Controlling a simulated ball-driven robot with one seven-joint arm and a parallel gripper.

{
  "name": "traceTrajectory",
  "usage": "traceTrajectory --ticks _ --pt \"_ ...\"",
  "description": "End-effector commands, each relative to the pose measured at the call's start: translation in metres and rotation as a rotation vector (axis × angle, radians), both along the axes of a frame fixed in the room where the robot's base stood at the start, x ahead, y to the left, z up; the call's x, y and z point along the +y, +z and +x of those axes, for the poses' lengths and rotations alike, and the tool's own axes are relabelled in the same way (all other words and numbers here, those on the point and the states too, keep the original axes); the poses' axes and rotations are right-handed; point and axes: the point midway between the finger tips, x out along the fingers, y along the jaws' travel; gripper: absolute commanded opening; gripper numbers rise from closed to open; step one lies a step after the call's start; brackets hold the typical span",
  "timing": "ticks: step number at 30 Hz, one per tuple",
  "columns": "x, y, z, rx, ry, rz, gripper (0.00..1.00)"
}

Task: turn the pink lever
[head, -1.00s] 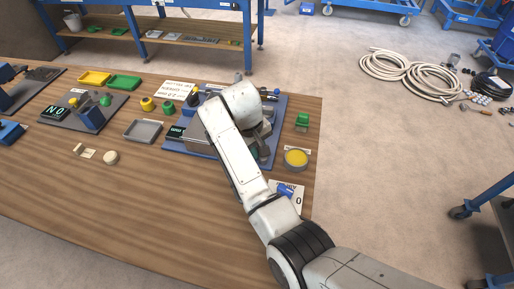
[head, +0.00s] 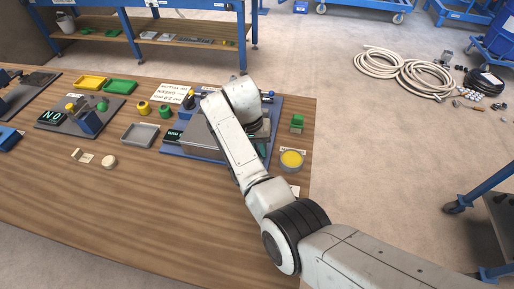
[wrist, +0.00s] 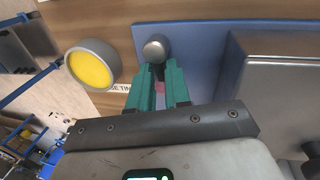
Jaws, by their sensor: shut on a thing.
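My gripper (wrist: 158,92) shows in the wrist view with two teal fingers close together. It is shut on a small pink piece (wrist: 160,88), of which only a bit shows between the fingers; I take it for the pink lever. A round steel knob (wrist: 156,47) sits just beyond the fingertips, over the edge of the blue base plate (wrist: 206,50). In the head view my own arm hides the gripper and the lever. The mixer's blue base plate (head: 276,112) shows around the arm.
A grey tray (head: 140,134) lies to the left. The wooden table (head: 140,210) is clear in front.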

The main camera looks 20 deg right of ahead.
Motion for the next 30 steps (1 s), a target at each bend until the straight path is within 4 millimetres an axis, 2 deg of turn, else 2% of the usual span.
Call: traceTrajectory --ticks 9,23,24,30 --pt "-0.003 0.0027 0.0015 -0.009 -0.094 -0.001 0.0" --pt "-0.0034 0.0029 0.0015 -0.01 -0.106 -0.001 0.0" --pt "-0.0034 0.003 0.0015 -0.01 -0.106 -0.001 0.2" --pt "-0.0031 0.0018 0.0005 -0.006 -0.105 0.0 0.39"
